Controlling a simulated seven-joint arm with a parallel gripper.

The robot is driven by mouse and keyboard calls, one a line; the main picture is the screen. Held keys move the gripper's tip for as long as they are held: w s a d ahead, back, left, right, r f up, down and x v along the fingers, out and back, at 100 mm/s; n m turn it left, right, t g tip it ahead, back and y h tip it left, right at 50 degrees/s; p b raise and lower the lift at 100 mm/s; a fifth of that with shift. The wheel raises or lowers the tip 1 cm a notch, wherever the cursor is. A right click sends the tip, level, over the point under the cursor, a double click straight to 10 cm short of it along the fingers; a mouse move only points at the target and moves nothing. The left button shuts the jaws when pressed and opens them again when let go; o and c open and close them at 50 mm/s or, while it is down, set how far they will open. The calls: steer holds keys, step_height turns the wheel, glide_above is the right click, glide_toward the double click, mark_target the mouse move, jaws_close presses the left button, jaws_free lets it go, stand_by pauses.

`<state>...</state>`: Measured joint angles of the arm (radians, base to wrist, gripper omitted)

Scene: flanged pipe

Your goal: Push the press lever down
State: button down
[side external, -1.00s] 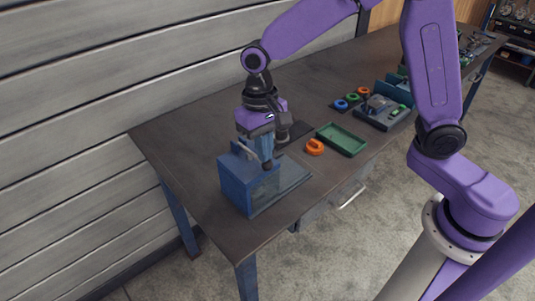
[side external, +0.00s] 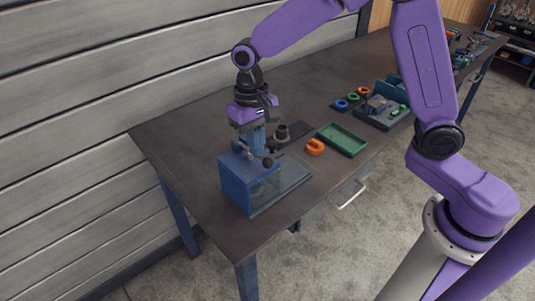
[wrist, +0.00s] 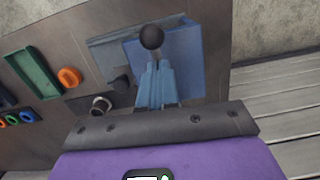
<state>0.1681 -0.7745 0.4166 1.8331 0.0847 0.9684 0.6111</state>
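The blue press (side external: 235,182) stands near the table's front left corner, on a grey base plate (side external: 290,178). Its lever ends in a black ball knob (side external: 267,162). The knob also shows in the wrist view (wrist: 151,38), just past my fingertips, with the blue press body (wrist: 190,62) behind it. My gripper (side external: 258,150) points down over the press, close to the knob. Its blue fingers (wrist: 155,75) lie side by side and look shut, with nothing clearly between them. Whether they touch the knob or lever cannot be told. The lever's rod is mostly hidden by the fingers.
A dark flanged cylinder (side external: 281,133) stands just behind and right of the press. An orange ring part (side external: 314,147) and a green tray (side external: 342,139) lie farther right. More fixtures (side external: 384,110) stand beyond. The table's left front is clear.

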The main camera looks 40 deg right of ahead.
steer(key=shift+w+d, duration=0.35)
step_height(320, 180, up, 17)
steer(key=w, duration=0.1)
steer(key=shift+a+r, duration=0.2)
steer(key=s+d+f+n, duration=0.4)
steer(key=s, duration=0.5)
steer(key=s+d+f+n+t, duration=0.1)
steer(key=s+d+f+n, duration=0.3)
steer(key=s, duration=0.4)
steer(key=s+d+f+n, duration=0.5)
steer(key=s, duration=0.4)
steer(key=shift+s+d+f, duration=0.2)
steer(key=shift+s, duration=0.1)
